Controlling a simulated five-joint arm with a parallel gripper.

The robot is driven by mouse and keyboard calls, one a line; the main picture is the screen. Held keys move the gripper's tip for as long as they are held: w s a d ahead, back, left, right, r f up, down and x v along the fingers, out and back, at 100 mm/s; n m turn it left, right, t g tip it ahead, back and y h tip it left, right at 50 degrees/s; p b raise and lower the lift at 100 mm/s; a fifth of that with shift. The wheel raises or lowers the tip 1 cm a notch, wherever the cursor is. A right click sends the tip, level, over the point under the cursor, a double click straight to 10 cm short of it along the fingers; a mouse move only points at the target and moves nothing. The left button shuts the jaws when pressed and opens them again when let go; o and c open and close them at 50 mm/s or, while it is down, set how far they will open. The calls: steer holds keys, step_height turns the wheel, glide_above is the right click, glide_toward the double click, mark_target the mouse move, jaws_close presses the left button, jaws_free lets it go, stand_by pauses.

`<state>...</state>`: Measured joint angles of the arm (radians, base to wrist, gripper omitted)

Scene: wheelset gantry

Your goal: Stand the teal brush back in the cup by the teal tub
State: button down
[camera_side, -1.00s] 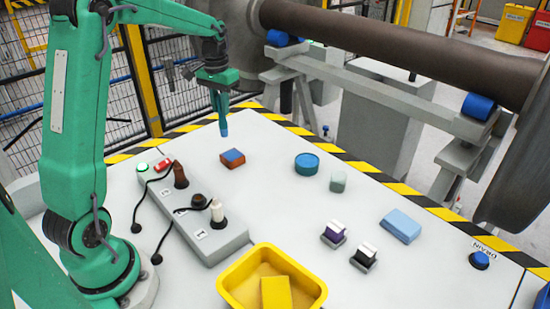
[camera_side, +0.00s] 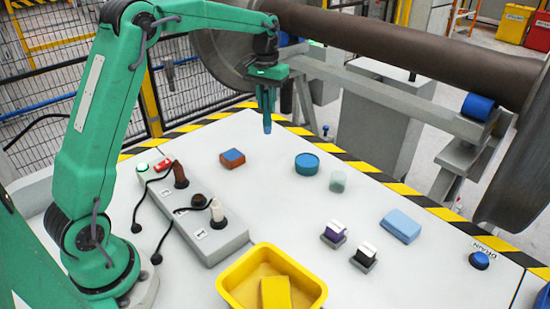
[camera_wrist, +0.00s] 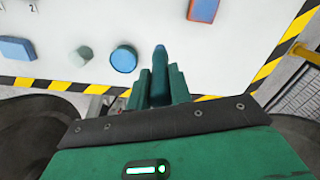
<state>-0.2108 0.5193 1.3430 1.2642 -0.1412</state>
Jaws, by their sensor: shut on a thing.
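My gripper (camera_side: 267,97) is shut on the teal brush (camera_side: 267,121) and holds it upright above the table, with its lower tip pointing down. In the wrist view the brush (camera_wrist: 160,62) sticks out between the fingers of my gripper (camera_wrist: 161,84). The round teal tub (camera_side: 307,166) stands on the table to the right of and below my gripper in the side view; it also shows in the wrist view (camera_wrist: 124,59). The small pale green cup (camera_side: 338,183) stands beside the tub, apart from it; it also shows in the wrist view (camera_wrist: 85,54). The cup's inside is unclear.
A red-brown block with a blue top (camera_side: 232,158) lies left of the tub. A light blue block (camera_side: 402,226), purple (camera_side: 334,233) and black-and-white (camera_side: 364,256) pieces, a yellow tray (camera_side: 230,286) and a grey socket strip (camera_side: 222,240) are nearer. A wheelset (camera_side: 380,50) spans the back.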

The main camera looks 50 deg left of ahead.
steer(key=w+d, duration=0.4)
steer(key=d, duration=0.6)
steer(key=w+d+n, duration=0.1)
steer(key=w+d, duration=0.3)
steer(key=d, duration=0.7)
steer(key=shift+d+r, duration=0.15)
steer(key=shift+r, duration=0.2)
steer(key=shift+f, duration=0.25)
step_height(320, 180, down, 10)
steer(key=shift+f, duration=0.1)
stand_by(0.3)
steer(key=c, duration=1.2)
jaws_free()
